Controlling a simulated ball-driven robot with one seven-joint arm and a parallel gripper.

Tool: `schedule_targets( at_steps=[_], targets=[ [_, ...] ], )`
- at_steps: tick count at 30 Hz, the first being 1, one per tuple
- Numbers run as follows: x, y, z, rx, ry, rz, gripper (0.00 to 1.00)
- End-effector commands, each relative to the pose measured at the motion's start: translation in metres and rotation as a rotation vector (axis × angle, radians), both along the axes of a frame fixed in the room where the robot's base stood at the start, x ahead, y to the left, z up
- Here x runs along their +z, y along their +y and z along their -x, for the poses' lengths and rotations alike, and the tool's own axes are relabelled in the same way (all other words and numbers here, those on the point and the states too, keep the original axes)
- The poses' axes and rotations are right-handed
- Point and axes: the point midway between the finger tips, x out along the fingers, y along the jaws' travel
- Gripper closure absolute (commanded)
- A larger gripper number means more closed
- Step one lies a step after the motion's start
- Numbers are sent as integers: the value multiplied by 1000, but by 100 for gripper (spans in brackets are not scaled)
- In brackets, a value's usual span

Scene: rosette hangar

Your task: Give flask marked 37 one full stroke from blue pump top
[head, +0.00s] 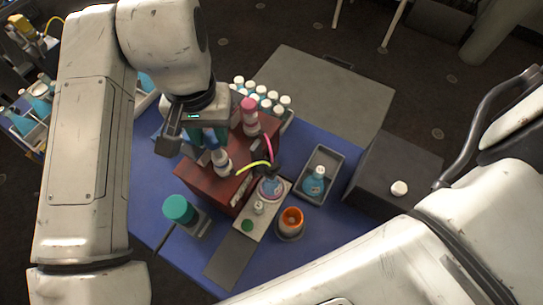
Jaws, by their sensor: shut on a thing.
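My gripper (208,138) points down over the dark red block (205,183). It is shut on the blue pump top (211,142) of a white bottle (222,162) standing in the block; the fingers partly hide the top. Any flask numbers are too small to read.
A pink-topped bottle (250,116) stands in the block, right of my gripper. Several white-capped flasks (264,98) stand behind it. A dark box (395,170) is at right. Blue table shows between them.

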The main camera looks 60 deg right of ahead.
Motion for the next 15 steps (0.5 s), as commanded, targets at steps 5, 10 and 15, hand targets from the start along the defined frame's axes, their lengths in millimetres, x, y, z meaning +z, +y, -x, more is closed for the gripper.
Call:
schedule_targets(
  at_steps=[5,10,15],
  targets=[
    [-4,0,-1,2,-1,0,84],
    [-7,0,-1,2,-1,0,84],
    [-10,0,0,2,-1,0,84]
  ],
)
